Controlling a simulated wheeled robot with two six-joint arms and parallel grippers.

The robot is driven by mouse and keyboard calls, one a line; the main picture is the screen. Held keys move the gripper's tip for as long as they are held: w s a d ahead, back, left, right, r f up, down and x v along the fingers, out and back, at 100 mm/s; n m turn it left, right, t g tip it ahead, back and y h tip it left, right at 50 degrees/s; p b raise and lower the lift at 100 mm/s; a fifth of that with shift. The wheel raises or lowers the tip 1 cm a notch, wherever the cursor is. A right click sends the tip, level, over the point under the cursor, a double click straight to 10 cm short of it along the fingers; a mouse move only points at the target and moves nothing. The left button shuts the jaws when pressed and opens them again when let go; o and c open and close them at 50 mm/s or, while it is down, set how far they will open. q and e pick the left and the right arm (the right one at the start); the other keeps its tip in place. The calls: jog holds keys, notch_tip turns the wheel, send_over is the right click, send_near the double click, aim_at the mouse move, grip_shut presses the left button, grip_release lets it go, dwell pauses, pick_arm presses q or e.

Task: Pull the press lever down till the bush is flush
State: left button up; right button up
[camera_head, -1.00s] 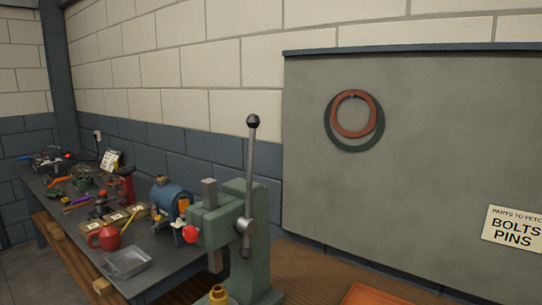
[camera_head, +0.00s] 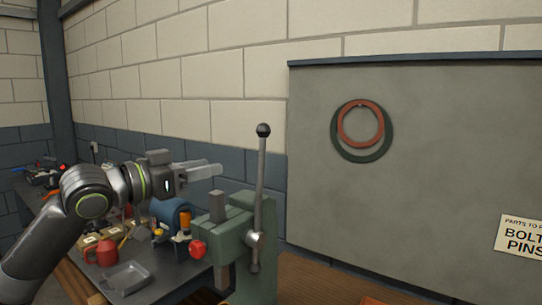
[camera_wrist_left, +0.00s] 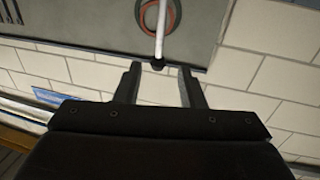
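The green arbor press (camera_head: 229,233) stands on the wooden bench in the head view. Its grey lever (camera_head: 259,185) points up, nearly vertical, with a black ball knob (camera_head: 263,130) at the top. My left gripper (camera_head: 214,169) is open and empty, to the left of the lever and lower than the knob. In the left wrist view the fingers (camera_wrist_left: 158,88) are apart, and the lever (camera_wrist_left: 161,30) with its knob (camera_wrist_left: 158,65) shows beyond them, apart from the fingers. The bush is not visible. My right gripper is not in view.
A grey board with red and green rings (camera_head: 361,127) hangs behind the press. The space around the knob is clear.

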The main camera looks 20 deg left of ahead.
pick_arm(q)
jog(key=p+x, duration=0.6)
jog(key=x, duration=1.1)
grip_shut()
dwell(1.2)
